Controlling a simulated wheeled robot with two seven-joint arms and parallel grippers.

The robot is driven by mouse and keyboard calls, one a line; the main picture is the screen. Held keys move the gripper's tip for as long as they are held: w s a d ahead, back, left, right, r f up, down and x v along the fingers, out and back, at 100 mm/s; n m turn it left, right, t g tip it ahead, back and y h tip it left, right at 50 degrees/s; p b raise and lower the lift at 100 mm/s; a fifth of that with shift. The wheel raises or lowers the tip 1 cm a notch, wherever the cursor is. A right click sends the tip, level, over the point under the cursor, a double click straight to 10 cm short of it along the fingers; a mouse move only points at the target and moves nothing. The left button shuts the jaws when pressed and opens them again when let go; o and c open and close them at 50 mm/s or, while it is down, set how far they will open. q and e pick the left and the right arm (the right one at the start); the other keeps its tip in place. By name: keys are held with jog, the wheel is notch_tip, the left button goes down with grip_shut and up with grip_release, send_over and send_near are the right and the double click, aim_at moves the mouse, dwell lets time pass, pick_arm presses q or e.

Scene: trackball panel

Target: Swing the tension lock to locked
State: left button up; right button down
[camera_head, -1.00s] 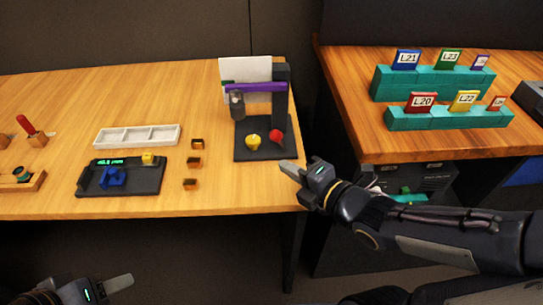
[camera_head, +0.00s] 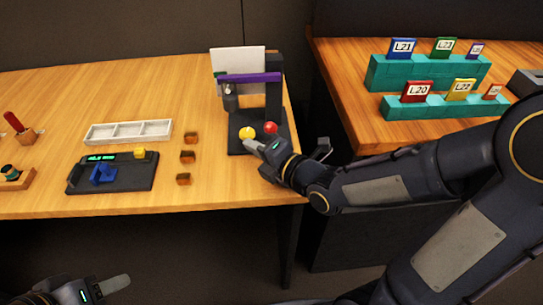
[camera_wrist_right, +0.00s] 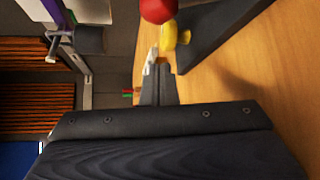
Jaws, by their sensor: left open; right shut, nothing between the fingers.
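The dark panel (camera_head: 237,120) stands near the right end of the wooden table, with a red ball (camera_head: 270,128) and a yellow piece (camera_head: 247,132) on its base. I cannot tell for sure which part is the tension lock. My right gripper (camera_head: 249,145) is shut and empty, its tip just in front of the yellow piece. In the right wrist view the fingers (camera_wrist_right: 155,66) point at the yellow piece (camera_wrist_right: 172,38), with the red ball (camera_wrist_right: 158,10) beyond; contact is unclear. My left gripper (camera_head: 116,284) is open at the bottom left, away from the panel.
A purple bar (camera_head: 248,78) and a white board (camera_head: 238,60) rise over the panel. Several small orange blocks (camera_head: 187,156), a white tray (camera_head: 128,132) and a black device (camera_head: 130,178) lie left of it. A second table with teal card holders (camera_head: 425,74) is at right.

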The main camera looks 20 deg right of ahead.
jog(key=shift+w+a, duration=0.2)
jog(key=shift+w, duration=0.6)
jog(key=d, duration=0.1)
jog(key=d+p, duration=0.1)
jog(key=shift+d+r, duration=0.3)
jog(key=shift+r, duration=0.1)
pick_arm(q)
jog(key=shift+r+p, duration=0.35)
jog(key=shift+r, duration=0.45)
pick_arm(e)
jog(key=shift+w+d, duration=0.1)
jog(key=shift+d, duration=0.4)
pick_arm(q)
jog(key=shift+f, duration=0.1)
